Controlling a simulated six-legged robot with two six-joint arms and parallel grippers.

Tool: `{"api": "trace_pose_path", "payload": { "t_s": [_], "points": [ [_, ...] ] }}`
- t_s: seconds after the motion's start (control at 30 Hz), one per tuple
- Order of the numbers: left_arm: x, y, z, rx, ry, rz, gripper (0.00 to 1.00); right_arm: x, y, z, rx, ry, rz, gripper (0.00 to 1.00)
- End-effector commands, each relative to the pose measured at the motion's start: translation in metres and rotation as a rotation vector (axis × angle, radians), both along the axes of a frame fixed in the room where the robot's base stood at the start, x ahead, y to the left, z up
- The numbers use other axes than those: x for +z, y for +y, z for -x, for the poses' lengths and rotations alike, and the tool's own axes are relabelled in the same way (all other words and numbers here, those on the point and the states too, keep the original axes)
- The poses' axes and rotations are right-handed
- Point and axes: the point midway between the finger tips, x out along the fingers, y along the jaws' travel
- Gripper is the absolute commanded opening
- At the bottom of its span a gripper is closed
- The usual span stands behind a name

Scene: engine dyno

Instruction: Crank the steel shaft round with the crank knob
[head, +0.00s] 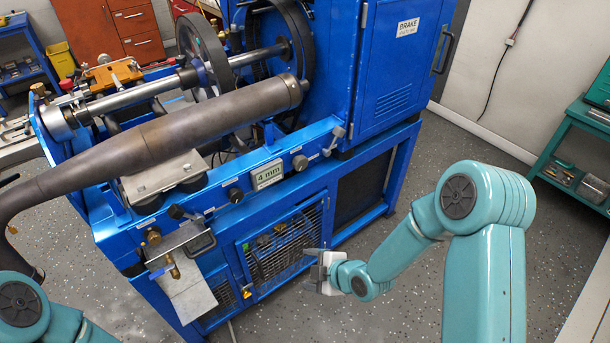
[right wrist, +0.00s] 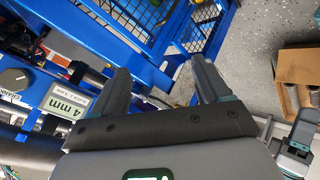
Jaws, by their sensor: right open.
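The steel shaft (head: 150,92) lies across the top of the blue dyno, running from a bearing at the left end through a large dark wheel (head: 203,60) towards the brake housing. A small brass-coloured knob (head: 38,88) stands near its left end. My right gripper (head: 318,270) is open and empty, low in front of the mesh panel and apart from the shaft. Its two fingers also show in the right wrist view (right wrist: 160,72), with nothing between them.
A thick brown exhaust pipe (head: 190,125) crosses in front of the shaft. Knobs and a "4 mm" display (head: 268,175) line the front rail. A tall blue brake cabinet (head: 398,60) stands at the right. A cardboard box (right wrist: 298,68) is on the floor. Floor right of the dyno is clear.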

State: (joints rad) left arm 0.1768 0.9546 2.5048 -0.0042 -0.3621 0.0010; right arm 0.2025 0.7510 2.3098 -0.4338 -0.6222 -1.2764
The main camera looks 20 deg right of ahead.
Motion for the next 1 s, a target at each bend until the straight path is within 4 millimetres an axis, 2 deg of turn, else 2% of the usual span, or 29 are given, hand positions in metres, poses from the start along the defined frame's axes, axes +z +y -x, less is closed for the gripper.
{"api": "trace_pose_path", "payload": {
  "t_s": [0.03,0.2,0.3,0.43,0.5,0.6,0.77,0.87,1.0],
  "points": [
    [-0.033,0.000,0.000,0.001,-0.001,0.000,0.56,-0.007,-0.011,-0.024,0.079,-0.147,0.088,0.76],
    [-0.108,0.001,-0.001,0.003,-0.001,0.000,0.56,0.030,-0.051,-0.087,0.338,-0.668,0.505,0.76],
    [-0.151,0.001,-0.001,0.005,-0.001,0.000,0.56,0.054,-0.076,-0.105,0.416,-0.900,0.750,0.76],
    [-0.192,0.002,-0.001,0.006,-0.002,0.000,0.56,0.076,-0.100,-0.110,0.446,-1.066,0.962,0.76],
    [-0.205,0.002,-0.002,0.006,-0.003,-0.002,0.56,0.085,-0.110,-0.110,0.446,-1.115,1.030,0.76],
    [-0.215,0.002,-0.002,0.006,-0.003,-0.002,0.56,0.094,-0.117,-0.109,0.445,-1.152,1.087,0.76],
    [-0.216,0.002,-0.002,0.007,-0.004,-0.002,0.56,0.101,-0.118,-0.115,0.444,-1.166,1.110,0.76],
    [-0.215,0.002,-0.002,0.008,-0.003,-0.002,0.56,0.101,-0.112,-0.129,0.446,-1.166,1.107,0.76],
    [-0.216,0.002,-0.002,0.008,-0.004,-0.002,0.56,0.101,-0.100,-0.158,0.445,-1.167,1.106,0.76]
  ]
}}
